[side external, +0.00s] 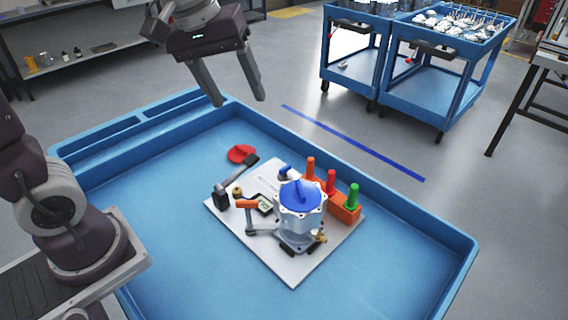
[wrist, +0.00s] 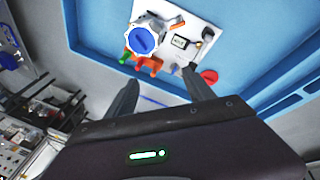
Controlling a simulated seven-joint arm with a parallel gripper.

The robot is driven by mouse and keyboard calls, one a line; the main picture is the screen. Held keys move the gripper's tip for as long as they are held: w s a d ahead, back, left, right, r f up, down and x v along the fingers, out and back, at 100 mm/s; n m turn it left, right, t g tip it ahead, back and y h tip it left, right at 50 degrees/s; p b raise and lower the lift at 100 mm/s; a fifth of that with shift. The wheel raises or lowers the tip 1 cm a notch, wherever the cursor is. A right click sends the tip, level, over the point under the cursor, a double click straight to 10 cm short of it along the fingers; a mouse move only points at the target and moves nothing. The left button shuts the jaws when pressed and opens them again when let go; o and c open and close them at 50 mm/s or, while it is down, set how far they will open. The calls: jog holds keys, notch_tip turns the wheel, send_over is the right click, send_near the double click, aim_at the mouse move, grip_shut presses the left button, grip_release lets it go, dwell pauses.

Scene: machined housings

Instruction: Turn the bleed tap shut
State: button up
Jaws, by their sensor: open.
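A white housing (side external: 300,220) with a blue cap (side external: 298,192) stands on a pale base plate (side external: 293,272); the cap also shows in the wrist view (wrist: 143,41). A small brass fitting (side external: 320,237) sits low on the housing's right side. An orange-topped handle (side external: 247,204) stands left of the housing, and a dark lever (side external: 240,168) rises at the plate's left corner. I cannot tell for sure which of these is the bleed tap. My gripper (side external: 240,101) is open and empty, high above and behind the plate, touching nothing. Its fingers also show in the wrist view (wrist: 160,82).
An orange block (side external: 345,208) with orange, red and green pegs stands behind and right of the housing. A red disc (side external: 241,153) lies beyond the plate. The blue tray (side external: 440,235) has raised walls; its floor around the plate is mostly clear. Blue carts (side external: 430,90) stand beyond.

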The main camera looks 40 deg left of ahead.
jog(key=w+a+f+n+g, duration=0.1)
jog(key=w+a+f+n, duration=0.1)
jog(key=w+f+n, duration=0.3)
jog(key=w+a+f+g, duration=0.1)
jog(key=w+a+f, duration=0.15)
jog(key=w, duration=0.45)
jog(key=n+g+y, duration=0.1)
jog(key=n, duration=0.5)
send_over(285, 171)
jog(key=a, duration=0.1)
jog(key=f, duration=1.8)
jog(key=shift+w+f, duration=0.15)
jog(key=shift+w, duration=0.1)
notch_tip(285, 171, down, 8)
jog(key=shift+r, duration=0.1)
grip_shut()
